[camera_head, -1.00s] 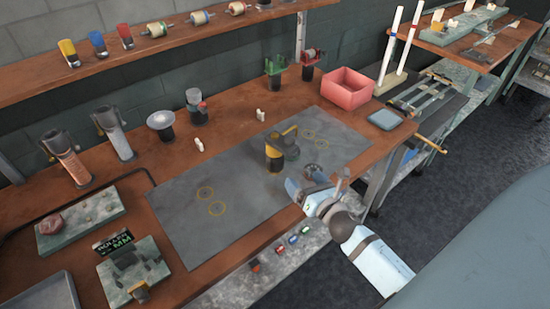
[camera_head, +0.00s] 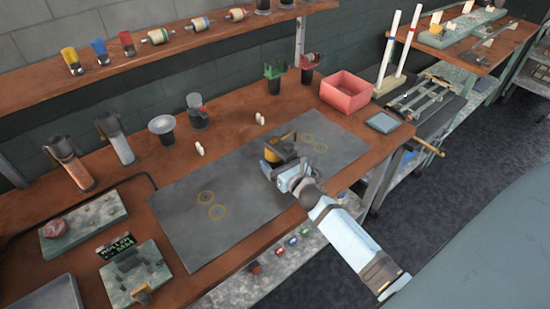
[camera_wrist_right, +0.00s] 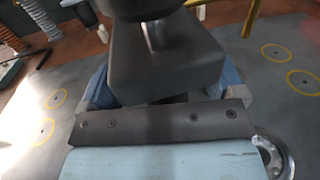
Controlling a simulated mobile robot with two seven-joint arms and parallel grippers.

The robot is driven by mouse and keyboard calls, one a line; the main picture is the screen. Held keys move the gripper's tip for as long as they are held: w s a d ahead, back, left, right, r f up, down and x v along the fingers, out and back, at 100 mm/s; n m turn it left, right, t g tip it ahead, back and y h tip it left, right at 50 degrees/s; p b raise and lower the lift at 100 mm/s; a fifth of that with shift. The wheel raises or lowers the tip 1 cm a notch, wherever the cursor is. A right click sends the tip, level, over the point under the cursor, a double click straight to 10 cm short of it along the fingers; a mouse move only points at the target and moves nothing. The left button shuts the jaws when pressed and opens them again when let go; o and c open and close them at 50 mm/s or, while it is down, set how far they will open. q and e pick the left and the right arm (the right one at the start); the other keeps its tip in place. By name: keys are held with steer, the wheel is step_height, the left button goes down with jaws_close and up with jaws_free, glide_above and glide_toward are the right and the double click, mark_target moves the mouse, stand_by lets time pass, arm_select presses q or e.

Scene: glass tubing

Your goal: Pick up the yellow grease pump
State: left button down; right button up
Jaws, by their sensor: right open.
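The yellow grease pump (camera_head: 271,154), a dark body with a yellow band and a dark arm to one side, stands on the grey mat. My right gripper (camera_head: 280,171) is right at it on the near side and hides its lower part. In the right wrist view a dark block, which looks like part of the pump (camera_wrist_right: 165,68), lies between the blue fingers of my open right gripper (camera_wrist_right: 162,90). I cannot tell whether the fingers touch it. My left gripper is not in view.
The grey mat (camera_head: 215,228) with yellow circles is mostly clear to the left. A pink box (camera_head: 347,95) and a blue-grey tray (camera_head: 382,123) stand to the right. Tubes and small white pieces stand behind the mat. Fixtures are at the front left.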

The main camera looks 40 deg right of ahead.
steer(key=w, duration=0.2)
steer(key=shift+w, duration=0.35)
steer(key=c, duration=1.2)
steer(key=shift+r, duration=0.1)
steer(key=shift+c, duration=0.2)
